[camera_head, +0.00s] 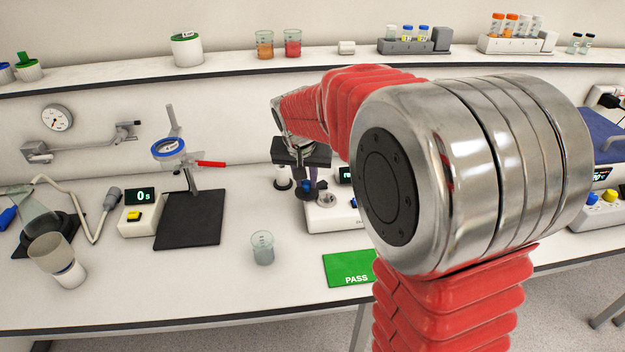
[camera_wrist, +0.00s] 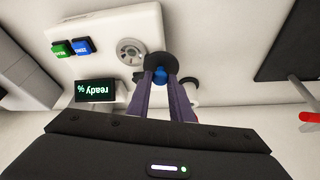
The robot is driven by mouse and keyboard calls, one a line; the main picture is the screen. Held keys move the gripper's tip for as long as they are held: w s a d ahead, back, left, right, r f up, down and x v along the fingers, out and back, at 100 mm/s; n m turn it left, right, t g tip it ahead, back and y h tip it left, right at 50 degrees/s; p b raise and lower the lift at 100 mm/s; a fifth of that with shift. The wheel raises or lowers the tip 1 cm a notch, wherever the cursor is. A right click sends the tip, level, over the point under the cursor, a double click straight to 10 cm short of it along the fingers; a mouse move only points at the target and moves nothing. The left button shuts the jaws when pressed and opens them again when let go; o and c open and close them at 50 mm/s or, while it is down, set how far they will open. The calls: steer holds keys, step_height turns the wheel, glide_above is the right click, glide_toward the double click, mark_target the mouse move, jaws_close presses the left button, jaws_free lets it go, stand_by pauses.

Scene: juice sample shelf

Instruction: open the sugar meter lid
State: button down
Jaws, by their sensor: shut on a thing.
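The sugar meter (camera_head: 333,220) is a white box on the bench in the head view, partly hidden by my arm. The lid (camera_wrist: 160,60) is a dark disc with a blue knob, beside the well at the meter's edge. My gripper (camera_wrist: 160,80) is shut on the lid's blue knob. In the head view my gripper (camera_head: 307,185) is at the meter's left side.
A clear beaker (camera_head: 262,247) and a green PASS mat (camera_head: 349,268) are in front of the meter. A black stand base (camera_head: 188,218) with a red handle (camera_head: 211,164) is to the left. A shelf (camera_head: 225,67) with cups and vials runs behind.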

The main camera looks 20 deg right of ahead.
steer(key=shift+w+a+m+g+h, duration=0.15)
steer(key=shift+w+m+g+h, duration=0.3)
steer(key=shift+m, duration=0.6)
steer(key=shift+w+a+m+g+h, duration=0.15)
steer(key=shift+w+m, duration=0.45)
steer(key=shift+m, duration=0.45)
steer(key=c, duration=1.6)
jaws_free()
steer(key=v, duration=1.3)
steer(key=shift+a+r, duration=0.1)
steer(key=shift+r, duration=0.2)
